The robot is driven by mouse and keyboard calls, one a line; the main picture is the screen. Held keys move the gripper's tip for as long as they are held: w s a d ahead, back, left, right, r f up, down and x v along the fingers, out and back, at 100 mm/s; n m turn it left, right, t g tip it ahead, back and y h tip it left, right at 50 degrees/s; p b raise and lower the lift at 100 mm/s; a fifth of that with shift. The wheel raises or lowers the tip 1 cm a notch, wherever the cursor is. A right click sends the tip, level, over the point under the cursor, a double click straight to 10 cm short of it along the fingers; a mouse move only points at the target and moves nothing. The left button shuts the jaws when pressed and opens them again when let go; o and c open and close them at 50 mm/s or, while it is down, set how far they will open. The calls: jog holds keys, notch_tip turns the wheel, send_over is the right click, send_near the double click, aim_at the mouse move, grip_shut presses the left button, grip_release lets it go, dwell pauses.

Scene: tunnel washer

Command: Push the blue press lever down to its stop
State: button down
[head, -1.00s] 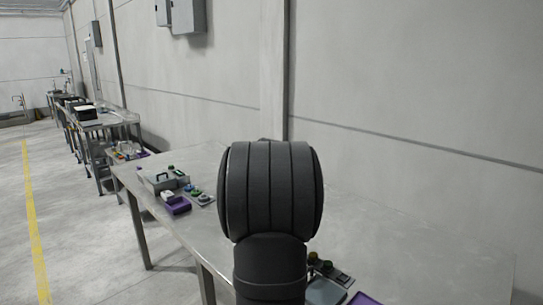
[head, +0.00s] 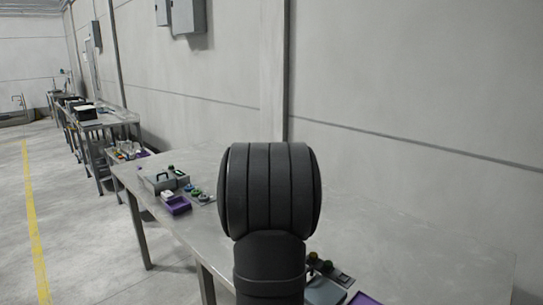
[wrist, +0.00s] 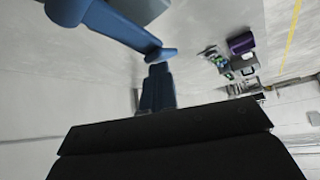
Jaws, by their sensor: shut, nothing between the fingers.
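The blue press lever (wrist: 118,27) shows in the wrist view. It runs from a thick part at the top left to a small rounded end near the middle. My gripper (wrist: 157,68) shows as shut dark blue fingers beyond the black wrist body. Its fingertips appear just below the lever's rounded end in the picture; I cannot tell whether they touch. Nothing shows between the fingers. In the head view my own arm hides the gripper, and the lever does not show.
A steel table (head: 400,225) runs along the wall, mostly bare at right. At its far left end are a purple tray (head: 178,206) and a grey toolbox (head: 158,182). A grey box (head: 324,292) stands near the front. A purple bin (wrist: 241,43) shows in the wrist view.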

jog(key=shift+f, duration=1.3)
jog(key=shift+r, duration=0.1)
notch_tip(320, 180, up, 11)
dwell(1.6)
jog(key=shift+r, duration=0.1)
